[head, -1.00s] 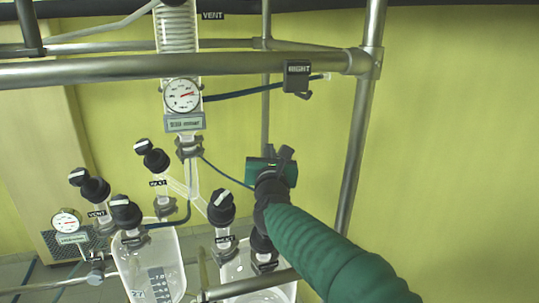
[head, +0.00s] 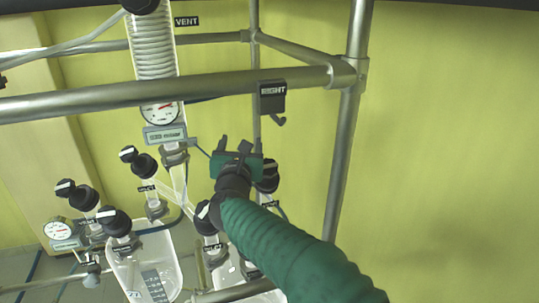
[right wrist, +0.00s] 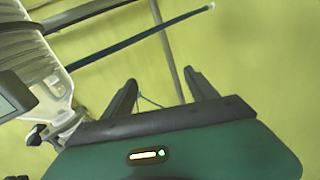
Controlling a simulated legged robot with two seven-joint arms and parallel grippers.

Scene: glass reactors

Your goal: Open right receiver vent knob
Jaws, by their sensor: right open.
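My right gripper (head: 240,146) is in the middle of the head view, with its fingers pointing up and away. In the right wrist view its two fingers (right wrist: 157,90) are spread, with nothing between them. A black knob (head: 267,176) shows just right of the gripper, partly hidden by it; it looks like the right receiver's vent knob, but its label is too small to read. The right receiver (head: 229,275) stands low behind my arm, mostly hidden. Another black knob (head: 204,216) is just left of my wrist. My left gripper is not in view.
An upright post (head: 345,160) stands to the right. The coiled glass column (head: 154,55) and left receiver (head: 135,260) are at left. The far right is clear.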

